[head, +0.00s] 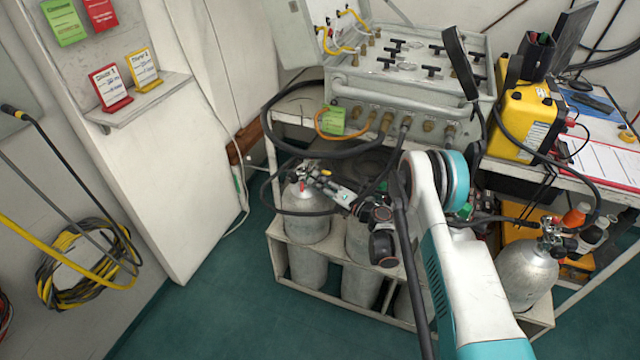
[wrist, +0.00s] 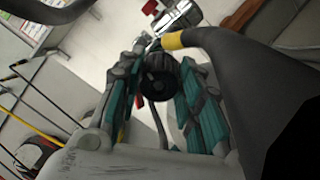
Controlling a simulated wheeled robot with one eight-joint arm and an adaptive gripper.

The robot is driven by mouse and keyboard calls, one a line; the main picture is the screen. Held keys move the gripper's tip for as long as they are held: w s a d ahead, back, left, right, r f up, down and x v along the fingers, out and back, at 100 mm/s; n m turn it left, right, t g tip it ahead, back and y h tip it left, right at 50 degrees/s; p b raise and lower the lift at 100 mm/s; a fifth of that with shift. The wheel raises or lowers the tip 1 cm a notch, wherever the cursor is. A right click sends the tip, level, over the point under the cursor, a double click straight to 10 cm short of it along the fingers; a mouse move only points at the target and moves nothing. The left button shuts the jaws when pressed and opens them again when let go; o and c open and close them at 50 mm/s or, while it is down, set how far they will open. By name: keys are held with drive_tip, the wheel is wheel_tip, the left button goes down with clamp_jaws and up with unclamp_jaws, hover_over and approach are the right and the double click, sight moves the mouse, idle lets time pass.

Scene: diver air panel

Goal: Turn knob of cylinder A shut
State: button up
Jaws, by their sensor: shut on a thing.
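A grey air cylinder (head: 306,218) stands in the rack at the left, with a metal valve (head: 312,174) on top. I take it as cylinder A, though I cannot read a letter on it. My gripper (head: 330,186) reaches the valve from the right. In the wrist view, a round black knob (wrist: 158,82) sits between the fingers of my gripper (wrist: 160,90), which are shut on it from both sides. The chrome valve body (wrist: 178,18) and a small red part (wrist: 150,7) show beyond it. In the head view the gripper hides the knob.
A dark hose with a yellow band (wrist: 172,41) passes close to my gripper on the right. The air panel (head: 410,85) stands on the bench above. Another cylinder (head: 527,275) stands at the right. Green floor (head: 215,300) is clear at the left front.

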drive_tip(key=shift+m, duration=1.6)
drive_tip(key=o, duration=1.1)
